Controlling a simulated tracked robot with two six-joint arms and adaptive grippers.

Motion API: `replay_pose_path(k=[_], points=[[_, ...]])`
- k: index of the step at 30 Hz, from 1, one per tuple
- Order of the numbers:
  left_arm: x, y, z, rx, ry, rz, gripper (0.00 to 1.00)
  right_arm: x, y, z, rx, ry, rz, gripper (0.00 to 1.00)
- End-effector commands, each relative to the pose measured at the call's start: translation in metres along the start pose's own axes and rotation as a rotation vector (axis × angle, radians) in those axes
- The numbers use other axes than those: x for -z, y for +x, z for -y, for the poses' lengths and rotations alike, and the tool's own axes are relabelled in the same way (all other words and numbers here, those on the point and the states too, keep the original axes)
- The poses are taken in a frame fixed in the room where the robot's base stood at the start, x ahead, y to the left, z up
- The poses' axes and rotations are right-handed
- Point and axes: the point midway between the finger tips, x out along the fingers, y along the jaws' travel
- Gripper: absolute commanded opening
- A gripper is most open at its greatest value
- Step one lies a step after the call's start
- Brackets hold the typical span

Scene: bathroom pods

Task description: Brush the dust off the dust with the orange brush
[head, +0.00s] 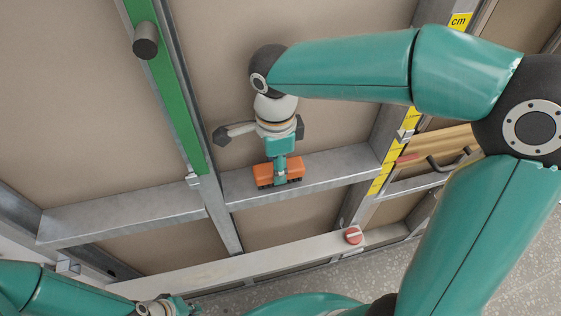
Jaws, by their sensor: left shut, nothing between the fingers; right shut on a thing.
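An orange brush (265,173) with dark bristles along its lower edge is at the grey metal crossbar (335,165), in the middle of the head view. My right gripper (280,170) is shut on the brush and covers its middle. The brush overlaps the bar in the picture; I cannot tell whether its bristles touch it. I cannot make out dust on the bar. My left gripper (180,307) is at the bottom edge, low and left, partly cut off, shut and away from the brush.
A green upright strip (170,95) carries a dark round peg (146,40). A yellow tape marked cm (459,22) lines the right post. A red round knob (353,235) sits on the pale lower rail (240,268). Beige panels (75,130) fill the frame.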

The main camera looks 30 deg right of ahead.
Motion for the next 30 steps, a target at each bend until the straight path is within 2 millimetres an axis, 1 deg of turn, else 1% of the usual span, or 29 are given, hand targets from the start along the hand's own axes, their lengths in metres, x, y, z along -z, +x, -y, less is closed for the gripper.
replay_pose_path(k=[7, 14, 24, 30], points=[[0.000, 0.006, 0.002, 0.000, 0.000, 0.000, 0.00, 0.022, 0.003, 0.000, 0.000, 0.004, 0.000, 0.00], [0.000, 0.006, 0.002, 0.000, 0.000, 0.000, 0.00, 0.030, 0.003, -0.001, -0.002, 0.001, -0.002, 0.00], [0.000, 0.008, 0.003, 0.000, 0.000, 0.000, 0.00, 0.055, 0.003, -0.001, -0.003, 0.003, -0.002, 0.00], [0.000, 0.008, 0.003, 0.000, 0.000, 0.000, 0.00, 0.062, 0.002, -0.001, -0.003, 0.001, -0.003, 0.00]])
